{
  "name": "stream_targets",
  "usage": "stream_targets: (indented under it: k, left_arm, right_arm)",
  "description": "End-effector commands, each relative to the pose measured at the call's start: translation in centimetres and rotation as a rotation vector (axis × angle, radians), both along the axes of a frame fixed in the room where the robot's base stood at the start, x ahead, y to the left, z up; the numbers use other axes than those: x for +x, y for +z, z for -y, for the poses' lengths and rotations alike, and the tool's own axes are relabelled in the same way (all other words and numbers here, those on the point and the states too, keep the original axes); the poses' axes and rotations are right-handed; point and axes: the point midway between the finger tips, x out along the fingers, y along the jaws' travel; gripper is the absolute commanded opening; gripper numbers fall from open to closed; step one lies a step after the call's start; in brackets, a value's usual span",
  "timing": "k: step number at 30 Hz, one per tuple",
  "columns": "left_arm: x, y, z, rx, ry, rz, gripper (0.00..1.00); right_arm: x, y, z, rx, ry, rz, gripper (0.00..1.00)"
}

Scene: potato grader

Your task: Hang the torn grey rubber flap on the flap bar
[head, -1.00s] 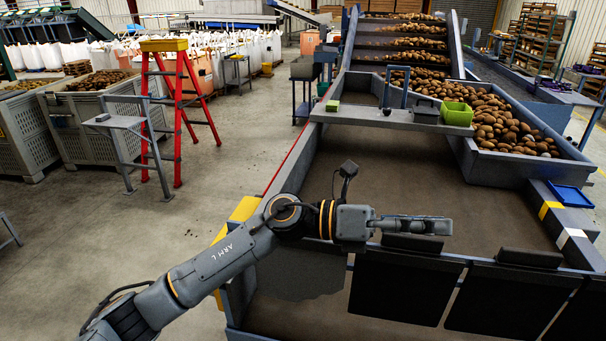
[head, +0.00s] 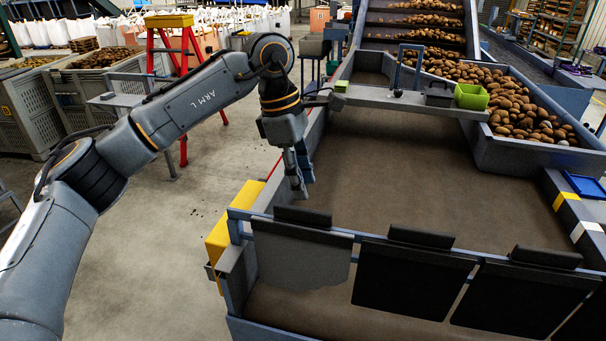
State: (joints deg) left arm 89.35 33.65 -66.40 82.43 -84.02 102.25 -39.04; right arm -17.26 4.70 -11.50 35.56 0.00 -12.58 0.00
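The torn grey rubber flap (head: 300,257) hangs at the left end of the flap bar (head: 346,236), with a ragged lower edge. A dark block (head: 303,216) sits at its top edge. My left gripper (head: 301,188) points down above and slightly left of that block, apart from the flap. Its fingers show edge-on and close together; I see nothing held, but cannot tell how far they are open. My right gripper is not in view.
Black flaps (head: 410,281) hang along the bar to the right. The brown belt (head: 420,180) behind is clear. A crossboard (head: 405,103) carries a green bin (head: 471,96). Potatoes (head: 520,105) fill the right tray. A yellow block (head: 232,221) stands at the left corner.

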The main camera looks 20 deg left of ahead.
Motion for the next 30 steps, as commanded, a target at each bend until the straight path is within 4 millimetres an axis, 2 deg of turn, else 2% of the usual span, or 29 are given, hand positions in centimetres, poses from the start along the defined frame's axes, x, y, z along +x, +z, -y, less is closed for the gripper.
stream_targets:
  k: [21, 30]
  left_arm:
    - [0.0, -7.5, 0.0, -0.002, 0.0, -0.001, 0.38]
    - [0.0, -8.9, 0.1, -0.003, -0.001, 0.0, 0.38]
  right_arm:
    - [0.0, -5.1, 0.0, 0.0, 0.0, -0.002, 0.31]
    - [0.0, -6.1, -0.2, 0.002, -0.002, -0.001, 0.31]
